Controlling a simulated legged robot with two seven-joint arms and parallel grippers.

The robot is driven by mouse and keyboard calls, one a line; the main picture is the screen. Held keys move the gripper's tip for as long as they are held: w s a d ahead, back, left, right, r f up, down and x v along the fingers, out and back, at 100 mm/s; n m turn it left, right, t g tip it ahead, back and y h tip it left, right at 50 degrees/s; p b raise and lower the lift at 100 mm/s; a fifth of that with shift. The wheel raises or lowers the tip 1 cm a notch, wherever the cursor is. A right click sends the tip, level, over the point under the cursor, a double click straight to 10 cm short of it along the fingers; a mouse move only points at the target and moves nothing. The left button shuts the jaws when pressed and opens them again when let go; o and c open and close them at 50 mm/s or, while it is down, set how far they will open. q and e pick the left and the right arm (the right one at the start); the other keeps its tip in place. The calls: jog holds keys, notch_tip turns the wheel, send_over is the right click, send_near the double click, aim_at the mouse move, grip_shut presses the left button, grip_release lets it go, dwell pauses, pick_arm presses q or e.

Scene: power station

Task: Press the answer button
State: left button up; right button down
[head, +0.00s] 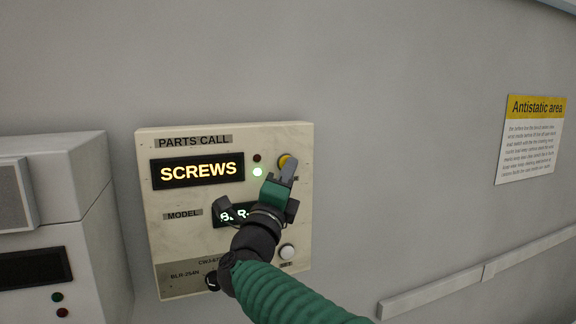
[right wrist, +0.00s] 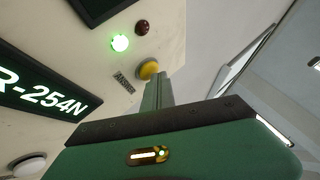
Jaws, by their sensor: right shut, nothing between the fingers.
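The answer button is a yellow round button (head: 284,160) at the upper right of the cream parts call panel (head: 220,145). It also shows in the right wrist view (right wrist: 149,69), beside a label that seems to read "ANSWER". My right gripper (head: 288,168) is shut and empty, with its fingertips at the button and covering part of it. In the right wrist view its fingers (right wrist: 157,88) end just by the button; I cannot tell whether they touch it. My left gripper is not in view.
The panel shows a lit "SCREWS" display (head: 198,170), a lit green lamp (head: 257,172), a dark red lamp (head: 257,158) and a white button (head: 287,252) lower down. A grey cabinet (head: 60,200) stands left. An antistatic sign (head: 532,140) hangs right.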

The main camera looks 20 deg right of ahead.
jog(key=shift+s+b, duration=0.8)
jog(key=shift+b, duration=0.1)
jog(key=shift+f, duration=0.1)
jog(key=s+b, duration=0.3)
jog(key=s, duration=0.2)
jog(key=shift+a+b, duration=0.2)
jog(key=shift+b, duration=0.2)
